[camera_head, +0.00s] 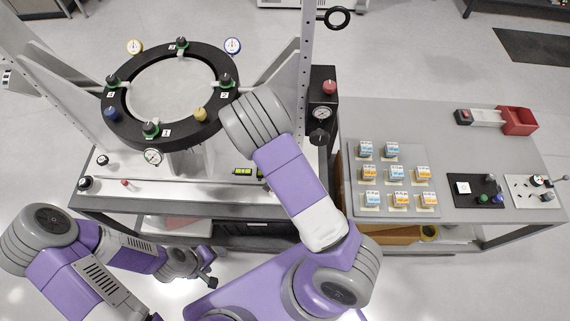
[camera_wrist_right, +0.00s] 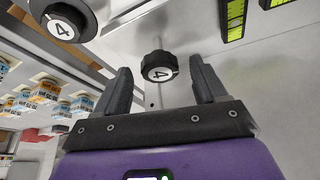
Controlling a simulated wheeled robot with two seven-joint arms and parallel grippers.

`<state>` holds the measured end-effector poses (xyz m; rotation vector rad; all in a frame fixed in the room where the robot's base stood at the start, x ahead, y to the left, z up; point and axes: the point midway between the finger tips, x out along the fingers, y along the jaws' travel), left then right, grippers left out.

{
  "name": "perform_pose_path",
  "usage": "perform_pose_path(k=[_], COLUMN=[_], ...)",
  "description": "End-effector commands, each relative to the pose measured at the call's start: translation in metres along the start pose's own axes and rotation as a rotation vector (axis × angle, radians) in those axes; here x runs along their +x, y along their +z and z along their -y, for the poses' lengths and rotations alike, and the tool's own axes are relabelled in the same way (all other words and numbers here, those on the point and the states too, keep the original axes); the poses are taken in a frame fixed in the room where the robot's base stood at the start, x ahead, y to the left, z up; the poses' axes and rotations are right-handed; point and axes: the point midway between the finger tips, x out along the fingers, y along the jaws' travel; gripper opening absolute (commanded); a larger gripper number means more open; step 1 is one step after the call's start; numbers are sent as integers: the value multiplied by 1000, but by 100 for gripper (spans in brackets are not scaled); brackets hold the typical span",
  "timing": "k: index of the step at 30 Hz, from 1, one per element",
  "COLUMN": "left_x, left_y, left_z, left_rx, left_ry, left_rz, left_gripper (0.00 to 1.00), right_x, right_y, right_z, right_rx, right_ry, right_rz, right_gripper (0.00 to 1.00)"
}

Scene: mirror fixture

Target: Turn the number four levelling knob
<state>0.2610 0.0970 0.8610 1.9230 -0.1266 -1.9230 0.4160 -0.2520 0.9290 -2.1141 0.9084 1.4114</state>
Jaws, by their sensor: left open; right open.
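My right gripper (camera_wrist_right: 161,75) is open, with one finger on each side of this knob and visible gaps. A larger-looking black knob (camera_wrist_right: 65,20), also marked 4, is at the upper left. In the head view my right arm hides the right gripper and this part of the fixture base. A black ring (camera_head: 116,127) carries several numbered knobs, with a 4 at its left. My left gripper (camera_head: 208,277) is open and empty below the bench's front edge.
Yellow-green levels (camera_head: 243,171) lie on the base, also near the fingers in the right wrist view (camera_wrist_right: 232,18). A black gauge block (camera_head: 321,90) stands right of the fixture.

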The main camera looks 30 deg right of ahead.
Motion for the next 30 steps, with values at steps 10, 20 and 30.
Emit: perform_pose_path(k=[10, 20, 30], left_x=[-10, -16, -16], left_y=[0, 1, 1], left_z=[-4, -6, -6], left_rx=[0, 0, 0], left_ry=[0, 0, 0], left_rz=[0, 0, 0], left_gripper=[71, 71, 71], right_x=[-47, -75, -75], right_y=[-1, 0, 0], right_z=[2, 0, 0], right_rx=[-3, 0, 1], right_ry=[-4, 0, 0], right_rz=[-2, -1, -1], right_gripper=[71, 71, 71])
